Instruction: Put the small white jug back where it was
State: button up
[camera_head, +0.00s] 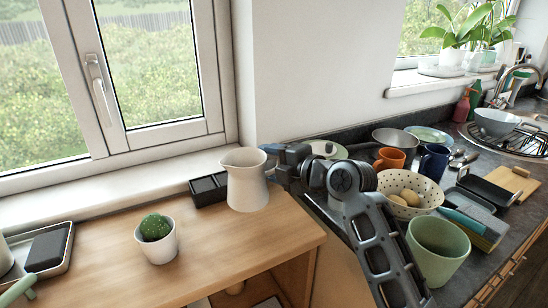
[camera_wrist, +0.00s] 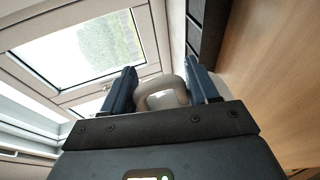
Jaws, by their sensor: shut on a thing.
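The small white jug (camera_head: 247,181) is upright at the right end of the wooden counter, its spout toward the left. I cannot tell whether its base touches the wood or is slightly above it. My gripper (camera_head: 271,166) reaches in from the right and is shut on the jug. In the wrist view a rounded pale part of the jug (camera_wrist: 165,94) shows between the two blue fingers (camera_wrist: 162,88). The rest of the jug is hidden there.
A dark compartmented box (camera_head: 208,190) stands just left of and behind the jug. A potted cactus (camera_head: 157,240) is at the front left, with a tray (camera_head: 40,252) further left. Bare wood (camera_head: 215,255) lies before the jug. Crowded dishes, including a green cup (camera_head: 437,250), fill the right counter.

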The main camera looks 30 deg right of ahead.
jog(key=shift+s+d+f, duration=0.1)
jog(key=shift+s+d, duration=0.2)
jog(key=shift+d, duration=0.05)
jog(key=shift+f+b, duration=1.3)
jog(key=shift+f, duration=2.05)
jog(key=shift+f+b, duration=0.65)
jog(key=shift+b, duration=0.15)
jog(key=o, duration=1.5)
jog(key=shift+s, duration=0.1)
